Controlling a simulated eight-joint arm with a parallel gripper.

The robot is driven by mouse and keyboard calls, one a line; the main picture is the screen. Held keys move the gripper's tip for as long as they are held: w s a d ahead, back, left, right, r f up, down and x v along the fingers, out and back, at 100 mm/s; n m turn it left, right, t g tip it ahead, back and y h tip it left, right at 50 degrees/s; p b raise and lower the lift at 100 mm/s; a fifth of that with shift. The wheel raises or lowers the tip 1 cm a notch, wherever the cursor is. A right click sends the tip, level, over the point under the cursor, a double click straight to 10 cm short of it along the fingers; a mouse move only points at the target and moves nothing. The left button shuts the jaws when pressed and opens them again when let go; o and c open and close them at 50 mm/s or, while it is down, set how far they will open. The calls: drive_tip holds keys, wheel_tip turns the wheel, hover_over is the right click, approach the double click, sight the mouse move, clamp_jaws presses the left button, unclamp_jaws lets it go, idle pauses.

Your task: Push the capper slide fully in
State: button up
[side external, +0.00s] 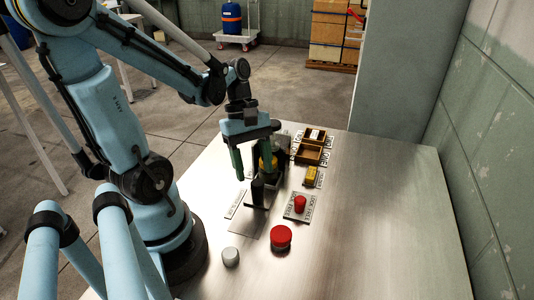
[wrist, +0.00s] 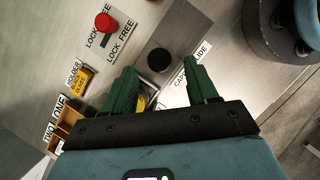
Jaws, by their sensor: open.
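The capper slide's label (wrist: 190,65) lies flat on the bench in the wrist view, beside a round black knob (wrist: 160,61). In the side view that knob is the top of an upright black post (side external: 258,190) on a flat metal plate. My gripper (side external: 254,174) has its green fingers apart, pointing down just behind the post. In the wrist view my gripper (wrist: 163,73) has one finger on each side, with the knob just beyond the tips. I cannot tell whether a finger touches it. A yellow part shows partly hidden between the fingers.
A red knob (side external: 300,203) stands on a plate marked lock and free. A yellow block (side external: 311,174) and a wooden tray (side external: 310,153) sit behind it. A red cap (side external: 281,237) and a grey knob (side external: 230,256) are in front. The bench's right side is clear.

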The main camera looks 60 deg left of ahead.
drive_tip(key=v, duration=0.7)
idle(0.3)
drive_tip(key=g+y, duration=0.2)
drive_tip(key=y, duration=0.2)
hover_over(257, 183)
drive_tip(key=shift+s+d+f, duration=0.15)
drive_tip(key=shift+d+f, duration=0.05)
drive_tip(key=shift+f, duration=0.25)
drive_tip(key=shift+d+r+t+y, duration=0.7)
drive_tip(key=shift+d+t+y, duration=0.3)
drive_tip(key=shift+d+y, duration=1.25)
drive_tip(key=shift+w+a+x, duration=0.1)
drive_tip(key=shift+a+x, duration=0.1)
drive_tip(key=shift+x, duration=2.85)
drive_tip(key=shift+w+a+x, duration=0.15)
drive_tip(key=shift+x, duration=2.85)
drive_tip(key=shift+r, duration=0.1)
drive_tip(key=shift+c, duration=0.3)
